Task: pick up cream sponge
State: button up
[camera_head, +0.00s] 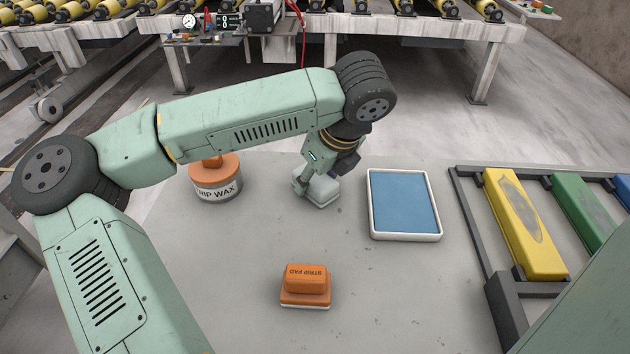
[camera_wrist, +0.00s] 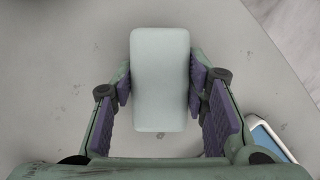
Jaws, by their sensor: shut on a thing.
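The cream sponge (camera_head: 322,190) is a pale rounded block beside the blue tray on the stone slab. In the wrist view the sponge (camera_wrist: 160,80) stands lengthwise between the purple finger pads. My gripper (camera_head: 316,186) is shut on its two long sides, and in the wrist view my gripper (camera_wrist: 160,90) has one pad on each side. The head view shows the sponge low over the slab. I cannot tell whether it touches the surface. My fingers hide part of it there.
A blue-topped tray with a white rim (camera_head: 440,237) lies just right of the sponge. An orange-lidded strip wax tin (camera_head: 216,190) stands to the left. An orange strip pad (camera_head: 306,283) lies in front. A dark rack (camera_head: 475,225) with coloured bars (camera_head: 525,222) is at the right.

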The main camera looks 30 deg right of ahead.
aim_at(315, 177)
jog(key=shift+r, duration=0.1)
notch_tip(315, 177, up, 10)
jog(key=shift+f+b, duration=0.1)
jog(key=shift+b, duration=1.1)
jog(key=o, duration=0.4)
jog(key=c, duration=0.4)
